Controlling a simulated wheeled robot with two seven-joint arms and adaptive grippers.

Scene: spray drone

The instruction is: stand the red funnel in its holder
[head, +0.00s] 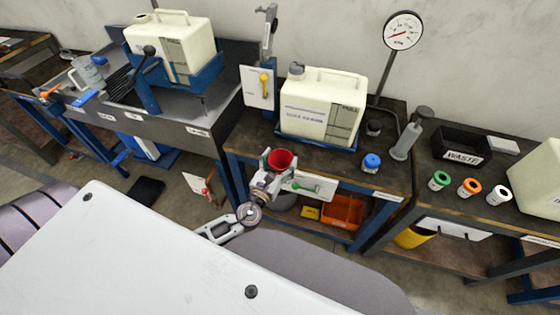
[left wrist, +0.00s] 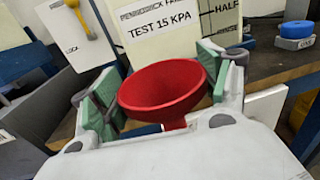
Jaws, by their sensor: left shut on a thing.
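The red funnel (head: 281,159) is held in my left gripper (head: 279,166), in front of the middle bench's front edge in the head view. In the left wrist view the funnel (left wrist: 165,92) sits between the green-padded fingers, with its wide mouth facing up and somewhat tilted toward the camera. Its lower part is mostly hidden by the gripper. I cannot tell which thing is the funnel's holder. My right gripper is not in view.
A black waste bin (head: 460,148) and several small bottles stand to the right.

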